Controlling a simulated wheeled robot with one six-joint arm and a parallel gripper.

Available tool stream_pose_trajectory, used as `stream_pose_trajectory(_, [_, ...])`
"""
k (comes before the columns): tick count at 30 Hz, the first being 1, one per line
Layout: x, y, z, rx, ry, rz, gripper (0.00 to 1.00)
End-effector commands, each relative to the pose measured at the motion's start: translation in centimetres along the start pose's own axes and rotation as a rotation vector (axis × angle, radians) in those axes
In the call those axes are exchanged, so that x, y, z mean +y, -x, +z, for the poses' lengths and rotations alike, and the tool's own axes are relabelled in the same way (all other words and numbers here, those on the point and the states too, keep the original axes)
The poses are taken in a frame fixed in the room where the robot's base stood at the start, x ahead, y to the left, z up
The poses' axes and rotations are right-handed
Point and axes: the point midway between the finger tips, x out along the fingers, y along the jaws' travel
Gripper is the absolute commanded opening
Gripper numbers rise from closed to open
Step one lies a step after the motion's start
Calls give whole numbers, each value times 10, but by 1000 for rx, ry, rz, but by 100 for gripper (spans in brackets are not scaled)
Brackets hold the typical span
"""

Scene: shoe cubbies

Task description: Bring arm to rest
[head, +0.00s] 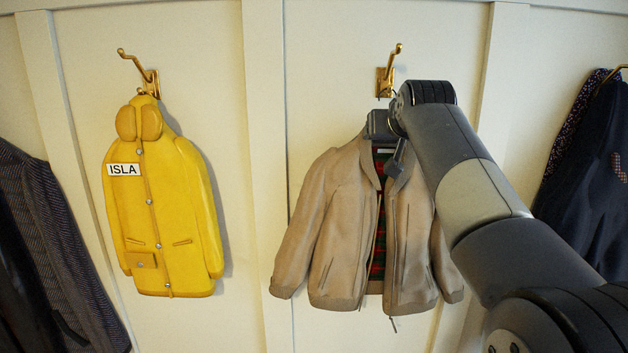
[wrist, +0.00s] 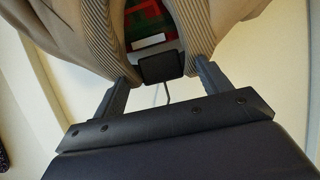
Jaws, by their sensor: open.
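My gripper (wrist: 160,90) is open in the wrist view, with its two fingers apart on either side of a small dark block near the collar of a beige jacket (head: 325,235). The jacket's ribbed collar (wrist: 95,40) is close to the fingertips, and I cannot tell whether they touch it. In the head view my arm (head: 470,190) reaches from the lower right up to the jacket's top. The wrist hides part of the jacket's neck and the space below the brass hook (head: 384,82). The jacket hangs upright with a red and green plaid lining.
A yellow coat (head: 170,220) labelled ISLA hangs from a brass hook (head: 145,75) at left. Dark clothes (head: 45,250) hang at the far left, and a dark navy garment (head: 595,180) at the far right. The cream panelled wall (head: 225,50) is close behind.

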Motion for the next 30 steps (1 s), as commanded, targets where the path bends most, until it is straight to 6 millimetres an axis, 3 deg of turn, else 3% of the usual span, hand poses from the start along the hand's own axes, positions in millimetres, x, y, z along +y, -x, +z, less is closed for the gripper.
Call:
stream_pose_trajectory(17, [0, 95, 40, 4, 0, 0, 72])
stream_pose_trajectory(30, [0, 26, 74, -3, 2, -1, 72])
